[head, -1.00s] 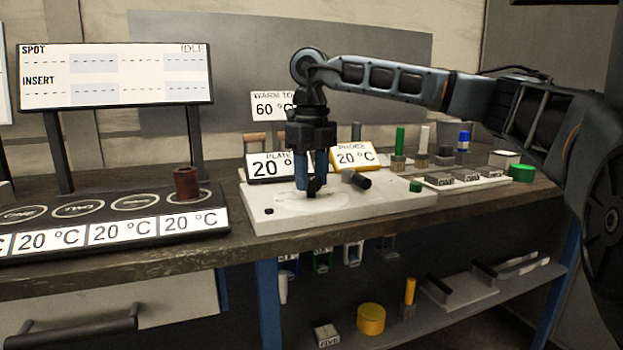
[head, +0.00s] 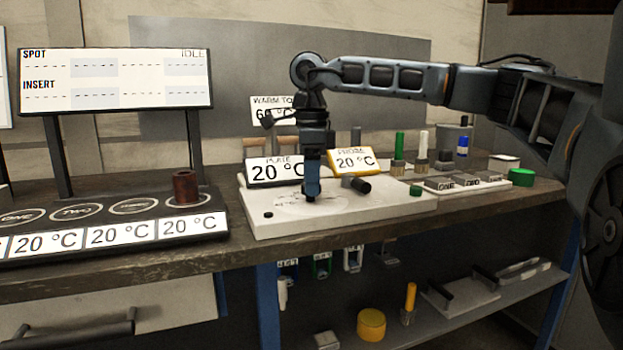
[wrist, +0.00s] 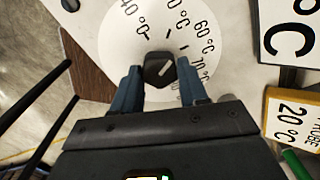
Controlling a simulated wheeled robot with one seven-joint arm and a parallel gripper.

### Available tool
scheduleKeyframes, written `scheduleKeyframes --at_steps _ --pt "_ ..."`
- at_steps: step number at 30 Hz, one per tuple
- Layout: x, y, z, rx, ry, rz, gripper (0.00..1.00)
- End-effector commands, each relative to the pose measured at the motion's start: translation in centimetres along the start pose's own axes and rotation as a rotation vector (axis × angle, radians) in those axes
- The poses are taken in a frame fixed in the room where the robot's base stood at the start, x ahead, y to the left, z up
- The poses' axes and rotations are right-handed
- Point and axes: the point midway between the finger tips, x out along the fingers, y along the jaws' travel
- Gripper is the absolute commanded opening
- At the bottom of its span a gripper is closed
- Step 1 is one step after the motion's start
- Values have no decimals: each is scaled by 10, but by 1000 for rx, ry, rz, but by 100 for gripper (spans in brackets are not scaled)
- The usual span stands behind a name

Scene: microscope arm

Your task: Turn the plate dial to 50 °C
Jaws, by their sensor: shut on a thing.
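The plate dial's black knob (wrist: 157,70) sits between the two blue fingertips of my gripper (wrist: 160,75) in the wrist view, and the fingers are shut on it. A short pale line on the knob slants toward the upper right. The white round scale (wrist: 120,45) shows 40 °C, 60 °C and 70 °C; the label between 40 and 60 is partly cut off. In the head view my gripper (head: 312,190) points straight down at the white plate (head: 375,205) and mostly hides the knob. The plate display (head: 276,172) reads 20 °C.
A yellow-framed probe display (head: 350,161) reading 20 °C stands right behind my gripper, with a black cylinder (head: 357,184) close by. A warm-to sign (head: 268,110) stands behind. A brown cylinder (head: 185,186) stands on the station at left. Small blocks and vials stand at right.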

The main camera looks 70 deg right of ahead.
Motion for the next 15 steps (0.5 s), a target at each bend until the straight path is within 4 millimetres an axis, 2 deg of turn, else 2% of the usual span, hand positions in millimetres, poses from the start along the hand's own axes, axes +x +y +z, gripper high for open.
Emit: scheduleKeyframes --at_steps 6,15 --pt "-1 -1 1 -152 -4 -2 12" --pt "-1 -1 1 -270 -4 -3 12"
